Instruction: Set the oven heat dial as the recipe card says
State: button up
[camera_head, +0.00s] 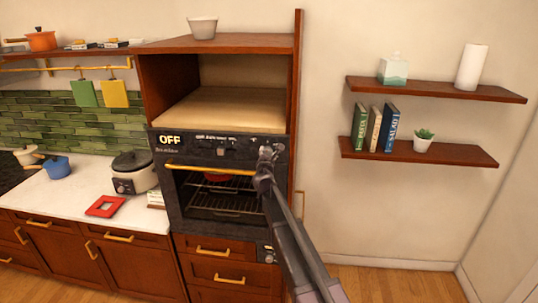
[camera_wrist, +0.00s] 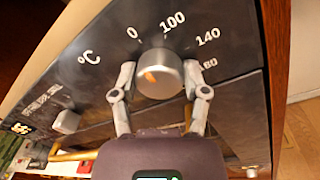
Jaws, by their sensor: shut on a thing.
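The oven (camera_head: 158,185) is a dark built-in unit in a wooden cabinet; its display (camera_head: 170,140) reads OFF. In the wrist view the heat dial (camera_wrist: 160,83) is a round silver knob with an orange mark on its left part. The scale by it shows °C, 0, 100, 140 and a partly covered number that looks like 180. I cannot tell which number the mark points at. My gripper (camera_wrist: 157,80) is shut on the dial, one finger on each side. In the head view my gripper (camera_head: 267,155) covers the dial at the panel's right end. No readable recipe card shows.
A second silver knob (camera_wrist: 67,121) sits further left on the panel. The oven door handle (camera_head: 210,170) runs below the panel. Floor is free at the right.

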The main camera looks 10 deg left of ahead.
jog(key=m, duration=0.4)
jog(key=shift+b, duration=0.3)
jog(key=m, duration=0.4)
jog(key=shift+t, duration=0.3)
jog(key=m, duration=0.3)
jog(key=shift+w+f+m+h+b, duration=0.1)
jog(key=shift+m+h+b, duration=0.2)
jog(key=shift+m+b, duration=0.1)
jog(key=m, duration=0.4)
jog(key=shift+m, duration=0.3)
jog(key=o, duration=1.1)
jog(key=shift+h, duration=0.3)
jog(key=shift+o, duration=0.2)
